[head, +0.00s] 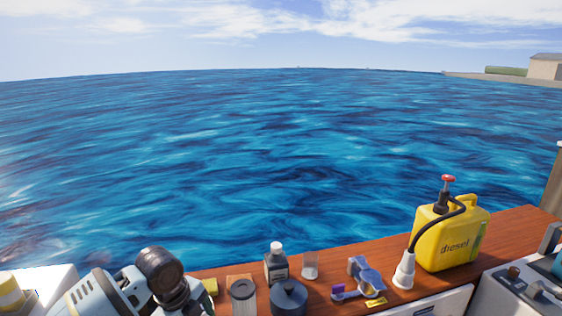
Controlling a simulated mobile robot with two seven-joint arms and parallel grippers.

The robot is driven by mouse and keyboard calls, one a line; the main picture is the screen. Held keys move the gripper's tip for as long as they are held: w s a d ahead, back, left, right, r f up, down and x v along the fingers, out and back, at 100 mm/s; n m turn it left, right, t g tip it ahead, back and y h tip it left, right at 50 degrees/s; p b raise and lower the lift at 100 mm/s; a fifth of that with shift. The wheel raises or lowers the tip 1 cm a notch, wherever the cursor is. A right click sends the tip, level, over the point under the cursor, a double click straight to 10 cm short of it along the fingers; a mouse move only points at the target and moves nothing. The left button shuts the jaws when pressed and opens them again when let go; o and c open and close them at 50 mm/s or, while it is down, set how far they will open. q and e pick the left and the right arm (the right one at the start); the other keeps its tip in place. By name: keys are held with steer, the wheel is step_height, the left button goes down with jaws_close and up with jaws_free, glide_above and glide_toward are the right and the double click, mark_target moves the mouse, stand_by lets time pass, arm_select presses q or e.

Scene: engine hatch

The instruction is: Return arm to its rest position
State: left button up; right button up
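Part of an arm of mine, white and pale blue with a dark round joint, shows at the lower left of the head view. It rises from the bottom edge, in front of the left end of a wooden ledge (512,224). No gripper fingers show on it, and its lower part is cut off by the frame. My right gripper is not in view.
Open water lies beyond.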

arm_select(q)
steer(key=s+d+f+n+t+h, duration=0.2)
steer(key=s+d+f+n, duration=0.3)
steer(key=s+f, duration=0.25)
steer(key=s+d+f+n+t+h, duration=0.2)
steer(key=s+d+f+n, duration=0.3)
steer(key=f, duration=0.4)
steer(key=s+a+f+n+t+y, duration=0.1)
steer(key=s+a+n, duration=0.4)
steer(key=s, duration=0.6)
steer(key=s+a+f+n+t+y, duration=0.2)
steer(key=s+a+n, duration=0.3)
steer(key=s, duration=0.6)
steer(key=shift+s+a+f+n+t+y+p, duration=0.2)
steer(key=shift+a+f+n+t+y+p, duration=0.15)
steer(key=shift+f+n+y, duration=0.2)
